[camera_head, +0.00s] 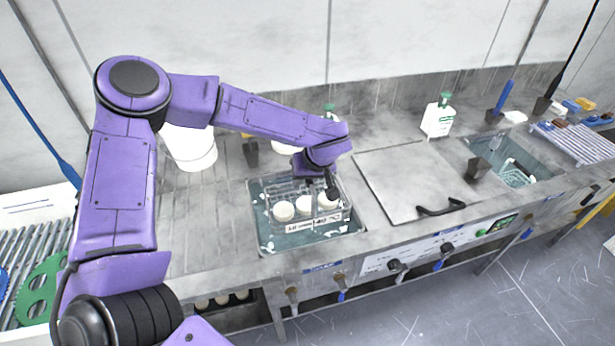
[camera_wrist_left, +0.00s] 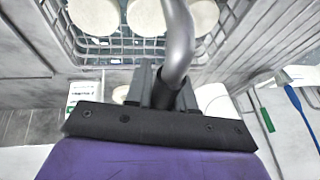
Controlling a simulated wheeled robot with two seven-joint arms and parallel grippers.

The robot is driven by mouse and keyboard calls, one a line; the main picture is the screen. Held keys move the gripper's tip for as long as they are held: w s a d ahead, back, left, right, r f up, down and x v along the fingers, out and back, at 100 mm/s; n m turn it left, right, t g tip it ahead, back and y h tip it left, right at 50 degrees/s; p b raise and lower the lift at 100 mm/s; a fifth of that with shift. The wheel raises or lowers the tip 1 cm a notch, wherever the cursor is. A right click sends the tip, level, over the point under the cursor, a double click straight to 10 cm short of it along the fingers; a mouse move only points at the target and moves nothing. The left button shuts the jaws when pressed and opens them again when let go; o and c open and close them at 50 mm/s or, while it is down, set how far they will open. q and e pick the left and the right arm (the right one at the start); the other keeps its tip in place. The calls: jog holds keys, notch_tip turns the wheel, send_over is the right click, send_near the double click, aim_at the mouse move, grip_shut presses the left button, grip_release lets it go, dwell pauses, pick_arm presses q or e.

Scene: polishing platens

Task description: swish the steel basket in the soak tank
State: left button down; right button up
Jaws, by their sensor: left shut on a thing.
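The steel basket (camera_head: 318,221) is a wire basket with a white label on its front side and several round white pieces (camera_head: 304,203) inside. It sits in the opening of the soak tank (camera_head: 262,236), which holds blue-green liquid with pale foam. My left gripper (camera_head: 332,190) is shut on the basket's handle at the right side of the basket. In the left wrist view the curved grey handle (camera_wrist_left: 180,40) passes between the fingers, with the wire basket (camera_wrist_left: 130,48) beyond it. How deep the basket's bottom sits is hard to tell. My right gripper is not in view.
A closed steel lid (camera_head: 408,178) with a black handle lies right of the tank. Farther right is another basin (camera_head: 530,160) with a basket in it. A white bucket (camera_head: 190,148) and a white bottle (camera_head: 438,116) stand behind. Valves line the front edge.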

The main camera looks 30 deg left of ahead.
aim_at(305, 200)
pick_arm(q)
jog(key=f+b, duration=0.4)
jog(key=shift+w+f, duration=0.25)
jog(key=shift+f, duration=0.05)
jog(key=shift+s+f, duration=0.1)
jog(key=shift+f, duration=0.1)
notch_tip(305, 200, down, 14)
jog(key=b, duration=0.5)
jog(key=shift+f, duration=0.15)
jog(key=shift+p, duration=0.95)
dwell(0.3)
